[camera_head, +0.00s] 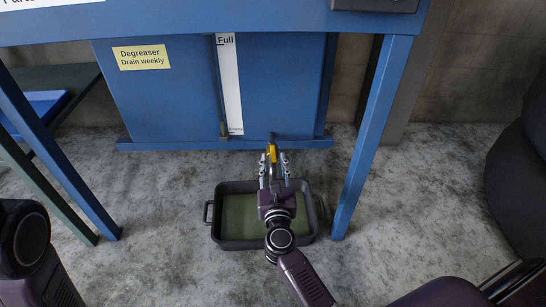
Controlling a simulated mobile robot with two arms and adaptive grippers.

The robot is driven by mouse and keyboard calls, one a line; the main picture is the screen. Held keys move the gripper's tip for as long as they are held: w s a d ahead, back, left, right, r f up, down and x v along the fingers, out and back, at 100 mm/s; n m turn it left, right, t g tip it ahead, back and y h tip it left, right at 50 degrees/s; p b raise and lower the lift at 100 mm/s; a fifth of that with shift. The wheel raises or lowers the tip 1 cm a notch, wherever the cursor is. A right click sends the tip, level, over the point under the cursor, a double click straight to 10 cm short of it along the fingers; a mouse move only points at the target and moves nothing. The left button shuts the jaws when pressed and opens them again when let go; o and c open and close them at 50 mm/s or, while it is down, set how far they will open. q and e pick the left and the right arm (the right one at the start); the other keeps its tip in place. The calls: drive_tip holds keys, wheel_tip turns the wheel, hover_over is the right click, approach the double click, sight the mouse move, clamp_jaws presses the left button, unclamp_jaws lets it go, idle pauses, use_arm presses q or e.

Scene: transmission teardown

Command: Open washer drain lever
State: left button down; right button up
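The washer (180,95) is a blue cabinet with a yellow degreaser label. Its drain lever (272,152) is a small yellow handle low on the front, at the bottom edge of the tank. My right gripper (273,165) is in front of the lever, with its two fingers apart, one on each side of the yellow handle. Whether the fingers touch it cannot be told. My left gripper is not visible; only part of my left arm shows at the lower left.
A dark drain pan (228,243) with green liquid stands on the floor below the lever, under my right gripper. A blue table leg (372,135) stands to the right, another to the left. A white level gauge (229,85) runs down the tank. A dark rounded object (520,165) is at the right edge.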

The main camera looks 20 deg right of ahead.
drive_tip(key=v, duration=0.9)
drive_tip(key=shift+s, duration=0.2)
drive_tip(key=shift+a, duration=0.1)
